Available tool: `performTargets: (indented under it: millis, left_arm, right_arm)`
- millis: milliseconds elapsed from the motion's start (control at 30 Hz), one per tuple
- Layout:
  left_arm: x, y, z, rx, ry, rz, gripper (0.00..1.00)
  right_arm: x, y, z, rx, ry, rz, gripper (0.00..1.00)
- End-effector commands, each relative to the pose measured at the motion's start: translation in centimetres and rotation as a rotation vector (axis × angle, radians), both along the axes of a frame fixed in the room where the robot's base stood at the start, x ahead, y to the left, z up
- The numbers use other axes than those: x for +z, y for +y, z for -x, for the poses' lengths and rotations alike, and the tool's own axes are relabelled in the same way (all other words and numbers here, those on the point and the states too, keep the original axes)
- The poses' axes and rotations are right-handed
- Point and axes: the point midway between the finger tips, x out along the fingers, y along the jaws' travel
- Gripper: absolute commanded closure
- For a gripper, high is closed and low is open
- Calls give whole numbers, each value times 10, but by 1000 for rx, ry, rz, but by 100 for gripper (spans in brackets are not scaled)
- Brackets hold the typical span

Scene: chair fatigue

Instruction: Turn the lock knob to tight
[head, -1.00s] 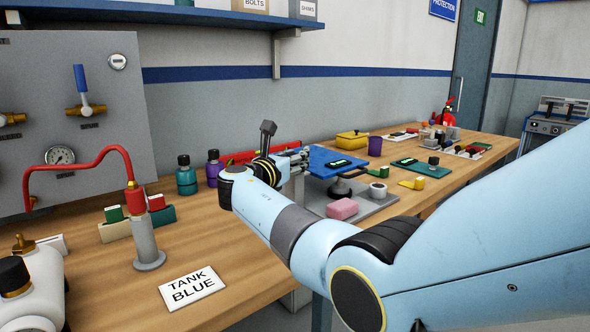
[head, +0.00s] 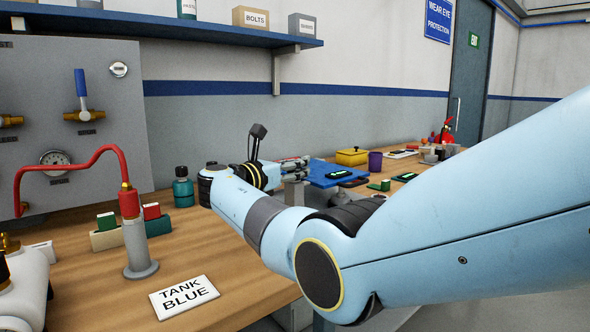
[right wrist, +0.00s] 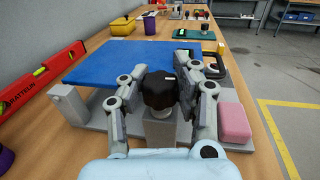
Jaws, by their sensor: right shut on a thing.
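The black lock knob (right wrist: 159,90) stands on a grey block at the near side of a fixture with a blue tilting plate (right wrist: 112,68), in the right wrist view. My right gripper (right wrist: 163,76) is shut on the knob, with one finger on each side of it. In the head view my right gripper (head: 292,168) reaches to the left edge of the blue plate (head: 325,173), and the knob cannot be made out there. Any mark showing loose or tight is not readable. My left gripper is not in view.
A pink block (right wrist: 234,122) lies on the fixture's grey base, right of the gripper. A red level (right wrist: 38,80) lies to the left. A yellow box (head: 352,156) and a purple cup (head: 375,161) stand behind the plate. A TANK BLUE sign (head: 184,296) lies in front.

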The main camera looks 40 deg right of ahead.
Motion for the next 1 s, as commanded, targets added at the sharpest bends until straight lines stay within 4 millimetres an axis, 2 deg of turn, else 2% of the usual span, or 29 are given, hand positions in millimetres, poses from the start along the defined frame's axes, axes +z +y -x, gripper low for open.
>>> performTargets:
  millis: [667, 700, 900, 1000]
  left_arm:
    - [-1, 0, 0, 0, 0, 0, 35]
    - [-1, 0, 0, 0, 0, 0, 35]
    - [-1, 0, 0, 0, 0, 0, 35]
    - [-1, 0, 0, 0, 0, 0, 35]
  right_arm:
    - [-2, 2, 0, -2, 2, -6, 100]
    - [-2, 2, 0, -2, 2, -6, 67]
    - [-1, 1, 0, -3, 1, -3, 43]
    - [-1, 1, 0, -3, 1, -2, 43]
